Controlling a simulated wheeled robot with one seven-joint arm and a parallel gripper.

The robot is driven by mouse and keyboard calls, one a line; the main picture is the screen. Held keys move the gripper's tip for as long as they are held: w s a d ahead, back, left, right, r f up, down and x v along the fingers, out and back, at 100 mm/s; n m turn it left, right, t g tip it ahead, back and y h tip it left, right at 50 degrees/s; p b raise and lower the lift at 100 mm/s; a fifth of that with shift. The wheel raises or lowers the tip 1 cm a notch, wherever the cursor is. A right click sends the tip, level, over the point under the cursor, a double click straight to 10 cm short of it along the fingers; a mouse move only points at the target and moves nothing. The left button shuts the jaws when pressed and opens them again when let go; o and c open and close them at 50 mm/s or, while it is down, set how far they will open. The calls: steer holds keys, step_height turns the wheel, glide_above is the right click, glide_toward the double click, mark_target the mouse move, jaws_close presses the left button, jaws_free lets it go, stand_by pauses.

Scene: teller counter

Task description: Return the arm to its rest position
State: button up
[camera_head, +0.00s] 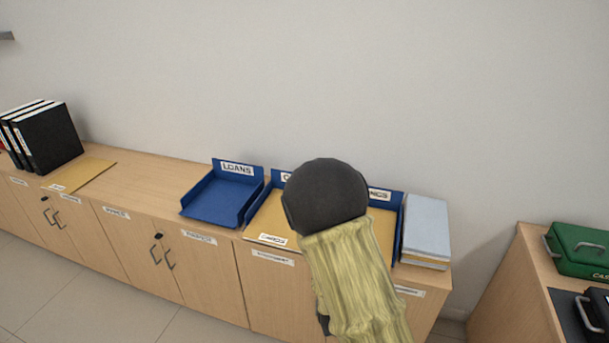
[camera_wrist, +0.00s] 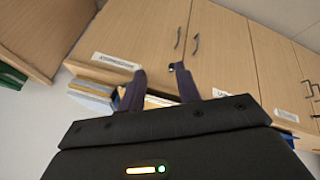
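My arm, in a pale yellow sleeve with a dark rounded joint, rises in front of the cabinet in the head view and covers part of the counter. My gripper shows in the wrist view (camera_wrist: 160,88), with its two dark fingers apart and nothing visible between them. In the head view the fingers are hidden or too small to tell. The wrist view shows the cabinet doors (camera_wrist: 228,60) and, past the fingers, part of a stack of folders (camera_wrist: 92,92).
Behind my arm, a blue LOANS tray (camera_head: 211,205) is empty and the trays beside it hold tan folders (camera_head: 262,223). A grey-topped stack (camera_head: 427,228) stands right of them. A green box (camera_head: 583,250) sits on another cabinet.

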steer(key=s+d+r+m+g+y+p, duration=0.1)
steer(key=s+r, duration=0.3)
steer(key=r, duration=0.6)
steer(key=s+d+r+m+g+y+p, duration=0.1)
steer(key=s+d+r+p, duration=0.2)
steer(key=r, duration=0.8)
steer(key=shift+s+g+y, duration=0.4)
steer(key=shift+s, duration=0.6)
steer(key=shift+c, duration=0.4)
